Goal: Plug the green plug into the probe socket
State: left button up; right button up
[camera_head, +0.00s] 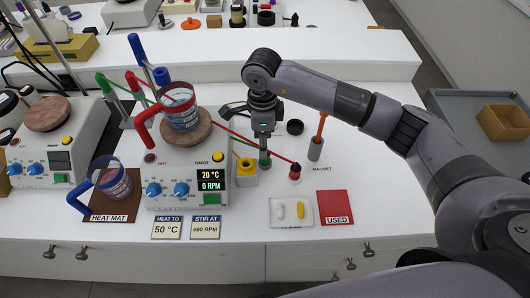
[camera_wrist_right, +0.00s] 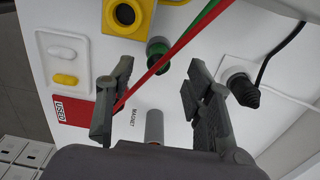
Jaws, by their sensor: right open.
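The green plug (camera_head: 265,160) stands on the white bench just below my right gripper (camera_head: 263,145), right of a yellow block (camera_head: 246,174). The block has a round dark opening and looks like the probe socket; its label is not readable. In the right wrist view the green plug (camera_wrist_right: 157,48) shows between and beyond the fingertips of my open right gripper (camera_wrist_right: 160,65), with the yellow block (camera_wrist_right: 128,15) above it. The fingers do not visibly touch the plug. A green cable (camera_wrist_right: 205,14) runs close by. My left gripper is not in view.
A red plug (camera_head: 295,172) stands to the right, its red cable (camera_wrist_right: 172,50) crossing between my fingers. A hotplate (camera_head: 185,160) with a beaker is left. A white dish (camera_head: 277,222), red USED mat (camera_head: 336,207) and grey magnet holder (camera_head: 315,150) are near. A black plug (camera_wrist_right: 243,90) sits beside one finger.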

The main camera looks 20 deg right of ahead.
jog(key=f+p, duration=0.2)
jog(key=f, duration=0.2)
jog(key=shift+s+d+f+p, duration=0.1)
jog(key=shift+s+d+p, duration=0.05)
jog(key=shift+d+p, duration=0.2)
jog(key=shift+f, duration=0.5)
jog(key=shift+a, duration=0.1)
grip_shut()
